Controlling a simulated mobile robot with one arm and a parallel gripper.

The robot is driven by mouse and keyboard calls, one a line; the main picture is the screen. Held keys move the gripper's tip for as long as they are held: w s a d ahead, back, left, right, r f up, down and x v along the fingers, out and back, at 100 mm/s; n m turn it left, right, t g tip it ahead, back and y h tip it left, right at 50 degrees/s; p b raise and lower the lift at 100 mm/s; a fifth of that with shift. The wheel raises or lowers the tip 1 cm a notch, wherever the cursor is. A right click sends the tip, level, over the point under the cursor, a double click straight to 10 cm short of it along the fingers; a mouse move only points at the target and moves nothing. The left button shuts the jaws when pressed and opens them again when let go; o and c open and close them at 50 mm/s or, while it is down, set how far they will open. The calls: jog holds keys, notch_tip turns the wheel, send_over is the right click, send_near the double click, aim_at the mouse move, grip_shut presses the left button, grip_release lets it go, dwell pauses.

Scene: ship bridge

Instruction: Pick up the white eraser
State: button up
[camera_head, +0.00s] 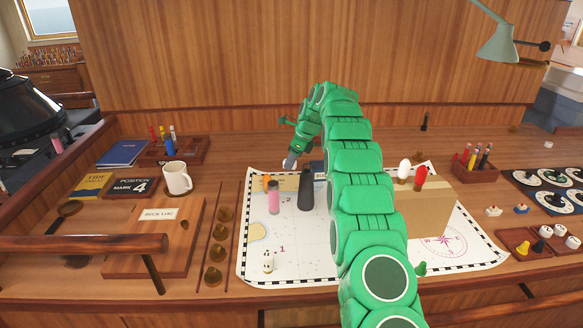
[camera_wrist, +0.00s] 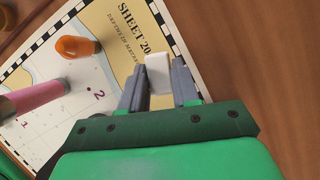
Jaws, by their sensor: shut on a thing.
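The white eraser (camera_wrist: 158,75) is a small pale block between the fingertips of my gripper (camera_wrist: 160,85) in the wrist view. My gripper is shut on it, with one grey finger on each side. In the head view my gripper (camera_head: 290,161) hangs over the far edge of the chart, left of my green arm. The eraser cannot be made out clearly there. How high it is above the chart is hard to tell.
The chart (camera_head: 300,255) carries a pink cylinder (camera_head: 273,198), a dark upright object (camera_head: 306,190), an orange piece (camera_wrist: 77,47) and a cardboard box (camera_head: 425,212). A white mug (camera_head: 177,178) stands to the left. A wooden wall (camera_head: 220,60) rises behind the desk.

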jog(key=shift+r, duration=1.05)
jog(key=shift+s+d+r, duration=0.15)
jog(key=shift+d+r, duration=0.05)
jog(key=shift+d, duration=0.25)
jog(key=s+d, duration=0.2)
jog(key=d, duration=0.3)
jog(key=s+d, duration=0.2)
jog(key=d, duration=0.3)
jog(key=s+d, duration=0.1)
jog(key=d, duration=0.5)
jog(key=shift+s, duration=0.4)
grip_shut()
